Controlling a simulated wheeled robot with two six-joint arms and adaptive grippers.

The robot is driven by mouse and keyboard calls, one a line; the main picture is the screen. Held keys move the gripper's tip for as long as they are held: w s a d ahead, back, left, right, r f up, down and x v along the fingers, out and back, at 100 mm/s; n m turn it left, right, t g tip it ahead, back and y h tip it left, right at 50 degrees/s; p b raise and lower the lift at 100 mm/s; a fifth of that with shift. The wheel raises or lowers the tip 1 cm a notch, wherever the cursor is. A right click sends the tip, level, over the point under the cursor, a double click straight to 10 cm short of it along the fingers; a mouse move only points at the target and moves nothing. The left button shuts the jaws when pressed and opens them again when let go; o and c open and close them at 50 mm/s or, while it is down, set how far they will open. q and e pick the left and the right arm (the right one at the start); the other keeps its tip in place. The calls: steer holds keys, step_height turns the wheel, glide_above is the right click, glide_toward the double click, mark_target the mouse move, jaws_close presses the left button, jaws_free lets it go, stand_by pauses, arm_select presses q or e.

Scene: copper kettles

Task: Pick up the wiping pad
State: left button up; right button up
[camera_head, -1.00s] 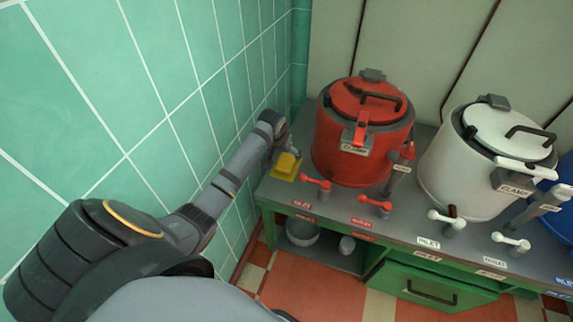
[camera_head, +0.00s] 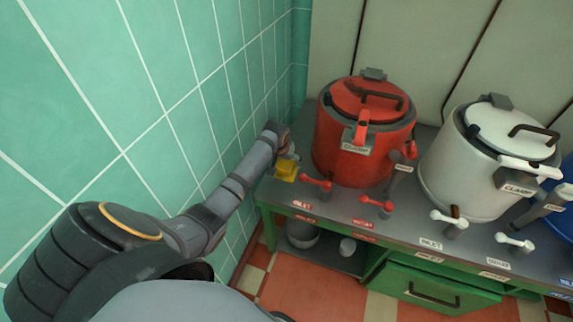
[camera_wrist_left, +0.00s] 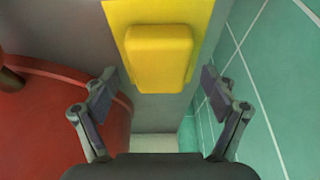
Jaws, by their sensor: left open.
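The yellow wiping pad (camera_head: 285,174) lies on the left end of the grey bench top, between the tiled wall and the red kettle. In the left wrist view the pad (camera_wrist_left: 160,58) shows a flat base with a raised block on it. My left gripper (camera_head: 290,155) is just above the pad and hides part of it in the head view. In the left wrist view the fingers of my left gripper (camera_wrist_left: 160,88) are spread wide, one on each side of the block's near end, with nothing between them. My right gripper is not in view.
The red kettle (camera_head: 345,160) stands close to the right of the pad, with a red-handled tap (camera_head: 318,183) in front. The tiled wall (camera_head: 230,60) is close on the left. A white kettle (camera_head: 460,180) stands further right. A green drawer (camera_head: 430,285) is below.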

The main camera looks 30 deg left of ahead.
mark_target(287, 163)
arm_select(q)
steer(key=shift+f, duration=0.25)
stand_by(0.3)
steer(key=c, duration=1.1)
steer(key=shift+c, duration=0.2)
steer(key=shift+r, duration=0.45)
steer(key=r, duration=0.2)
steer(key=r+p, duration=0.1)
steer(key=shift+d+r, duration=0.2)
steer(key=shift+r, duration=0.15)
steer(key=d+r, duration=0.1)
steer(key=s+d+r, duration=0.1)
steer(key=r, duration=0.1)
steer(key=s+d+r+p, duration=0.1)
steer(key=shift+s+d+r, duration=0.15)
steer(key=shift+r, duration=0.1)
steer(key=s+d+r, duration=0.4)
steer(key=s+d, duration=0.1)
steer(key=d, duration=0.3)
steer(key=shift+s+r+p, duration=0.2)
steer(key=shift+r+p, duration=0.05)
steer(key=shift+p, duration=0.1)
